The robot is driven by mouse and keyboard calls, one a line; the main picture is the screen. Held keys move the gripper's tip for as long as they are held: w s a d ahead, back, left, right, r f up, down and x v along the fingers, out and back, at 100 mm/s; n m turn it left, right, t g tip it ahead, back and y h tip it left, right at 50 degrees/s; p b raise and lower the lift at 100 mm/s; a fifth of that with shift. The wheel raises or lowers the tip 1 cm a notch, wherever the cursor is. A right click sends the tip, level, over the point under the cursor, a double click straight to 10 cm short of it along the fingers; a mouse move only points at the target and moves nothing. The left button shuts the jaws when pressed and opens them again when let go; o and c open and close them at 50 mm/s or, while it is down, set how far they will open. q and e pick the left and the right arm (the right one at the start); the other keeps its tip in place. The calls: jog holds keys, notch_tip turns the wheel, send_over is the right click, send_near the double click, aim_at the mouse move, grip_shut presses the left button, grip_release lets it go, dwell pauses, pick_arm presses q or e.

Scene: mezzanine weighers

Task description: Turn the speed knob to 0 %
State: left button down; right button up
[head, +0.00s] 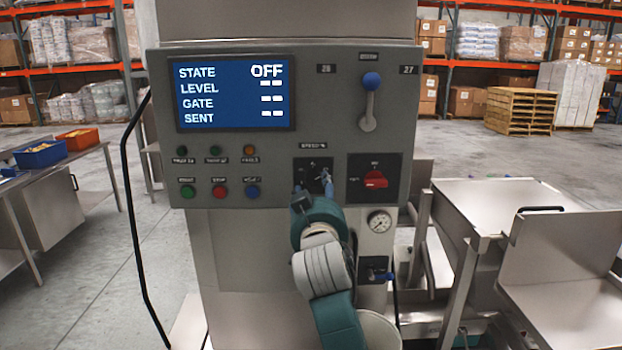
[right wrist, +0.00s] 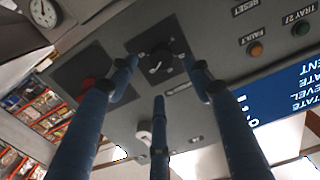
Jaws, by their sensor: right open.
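The speed knob, a dark round dial with a pale pointer, sits under the speed label on the grey control panel (head: 225,140). It shows in the right wrist view (right wrist: 158,68); in the head view my right gripper (head: 314,190) largely hides it. The right gripper's blue fingers are open, with two tips on either side of the knob and the third finger lower in the wrist picture. I cannot tell whether any finger touches the knob. The display (head: 234,93) reads STATE OFF, with dashes for level, gate and sent. My left gripper is not in view.
Right of the knob is a red rotary switch (head: 375,180); above is a blue-tipped lever (head: 370,95). Buttons (head: 218,191) line the panel's left. A gauge (head: 379,221) sits below. Steel hoppers (head: 500,215) stand right, and a table with bins (head: 40,153) left.

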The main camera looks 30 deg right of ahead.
aim_at(313, 180)
jog(key=p+x, duration=0.1)
jog(key=x, duration=0.5)
jog(key=shift+w, duration=0.25)
jog(key=shift+a, duration=0.1)
jog(key=shift+c, duration=0.3)
jog(key=c, duration=1.1)
